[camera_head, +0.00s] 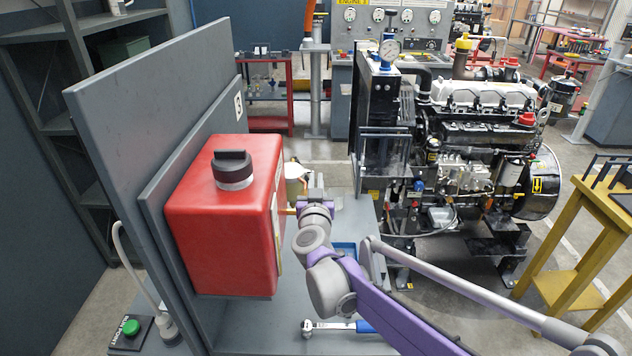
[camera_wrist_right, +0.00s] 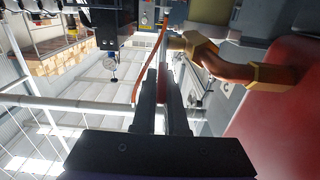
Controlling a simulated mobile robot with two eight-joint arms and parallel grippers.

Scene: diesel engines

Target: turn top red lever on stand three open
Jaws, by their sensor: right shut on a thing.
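A red tank (camera_head: 225,225) with a black cap (camera_head: 233,168) is mounted on a grey upright panel (camera_head: 150,110) that bears a small white label (camera_head: 238,105). My right arm comes in from the lower right, and its gripper (camera_head: 296,209) is at the tank's right side, mostly hidden by the wrist. In the right wrist view the two dark fingers (camera_wrist_right: 165,95) are close together, with a narrow red piece, apparently the red lever (camera_wrist_right: 163,88), between them. A brass pipe fitting (camera_wrist_right: 225,65) runs from beside the fingers to the tank (camera_wrist_right: 285,125). My left gripper is out of view.
A ratchet wrench (camera_head: 335,326) with a blue handle lies on the grey bench below. A green button box (camera_head: 131,329) is at lower left. A diesel engine (camera_head: 470,130) stands behind, and a yellow stand (camera_head: 590,220) is at the right.

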